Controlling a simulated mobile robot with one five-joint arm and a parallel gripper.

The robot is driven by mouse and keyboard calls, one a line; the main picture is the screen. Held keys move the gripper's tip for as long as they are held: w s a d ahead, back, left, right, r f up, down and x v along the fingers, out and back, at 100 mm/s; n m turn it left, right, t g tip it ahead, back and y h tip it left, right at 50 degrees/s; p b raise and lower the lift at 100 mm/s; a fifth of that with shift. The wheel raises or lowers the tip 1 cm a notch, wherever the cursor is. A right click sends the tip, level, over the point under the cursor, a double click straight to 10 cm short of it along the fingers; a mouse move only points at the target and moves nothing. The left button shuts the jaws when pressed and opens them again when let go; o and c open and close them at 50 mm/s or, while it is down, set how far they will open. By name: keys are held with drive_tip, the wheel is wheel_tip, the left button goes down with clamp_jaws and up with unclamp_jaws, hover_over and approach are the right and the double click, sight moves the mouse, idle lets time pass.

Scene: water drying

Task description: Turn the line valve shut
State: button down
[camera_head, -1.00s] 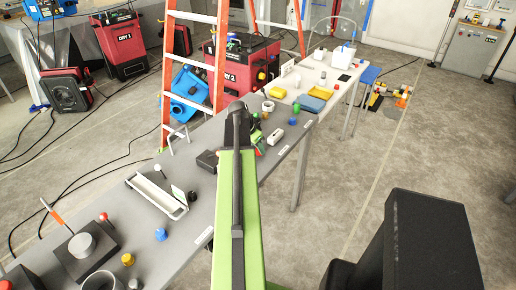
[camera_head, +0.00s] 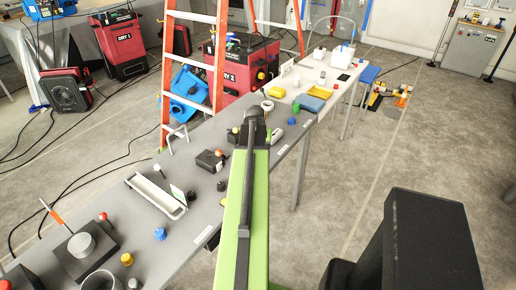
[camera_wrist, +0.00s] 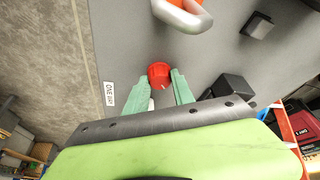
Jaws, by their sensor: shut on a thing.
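A round red knob (camera_wrist: 159,73) with a small white mark stands on the grey bench in the wrist view. It appears to be the line valve's handle. My gripper (camera_wrist: 161,76) has its two pale green fingers on either side of the knob, shut on it. The lower part of the knob and its base are hidden between the fingers. In the head view my green arm reaches over the bench and covers the knob and fingertips.
In the head view a white tray (camera_head: 155,196) and a blue knob (camera_head: 160,234) are nearer on the bench.

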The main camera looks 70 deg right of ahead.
drive_tip(key=n+t, duration=0.1)
drive_tip(key=n, duration=0.1)
drive_tip(key=n+t+y, duration=0.1)
drive_tip(key=n, duration=0.2)
drive_tip(key=shift+s+d, duration=0.1)
drive_tip(key=shift+d, duration=0.1)
drive_tip(key=shift+n+t+y, duration=0.5)
drive_tip(key=shift+n+y, duration=0.1)
drive_tip(key=shift+n, duration=1.5)
drive_tip(key=c, duration=1.1)
unclamp_jaws()
drive_tip(key=shift+o, duration=0.2)
